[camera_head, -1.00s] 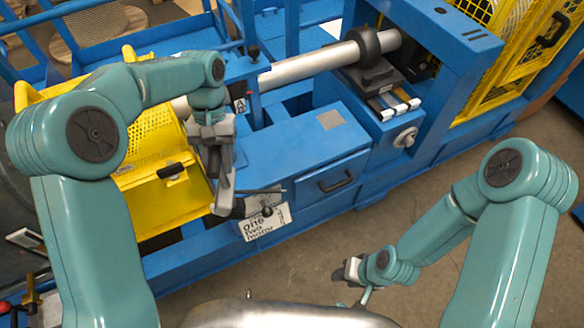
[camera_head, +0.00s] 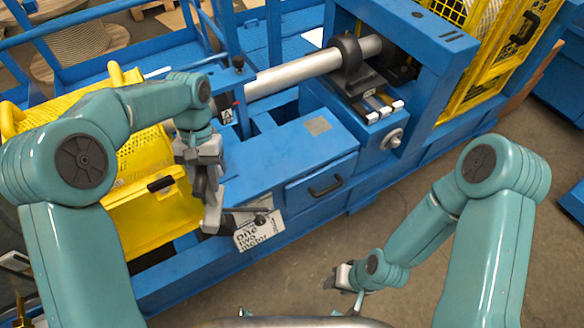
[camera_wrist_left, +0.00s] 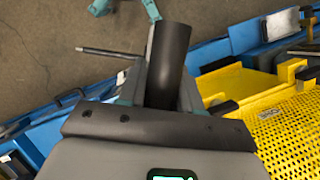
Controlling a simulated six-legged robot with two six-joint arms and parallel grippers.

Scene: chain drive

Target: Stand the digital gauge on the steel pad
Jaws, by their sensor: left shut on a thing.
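My left gripper (camera_head: 212,215) is shut and points down in front of the blue machine, near the yellow guard. It holds a dark thing that I take for the digital gauge; in the left wrist view a dark cylinder (camera_wrist_left: 168,65) shows there, with a thin rod to its left. Fingers and wrist hide much of it in the head view. The steel pad (camera_head: 317,126) is a small grey square on the blue cabinet top, right of and beyond the left gripper, and is bare. My right gripper (camera_head: 343,278) is low over the floor, its fingers too small to read.
A yellow perforated guard (camera_head: 160,195) stands left of my left gripper. A lettered sign (camera_head: 258,235) and a dark knob are close to its right. A steel shaft (camera_head: 295,72) runs behind the pad. The cabinet top (camera_head: 270,155) around the pad is clear.

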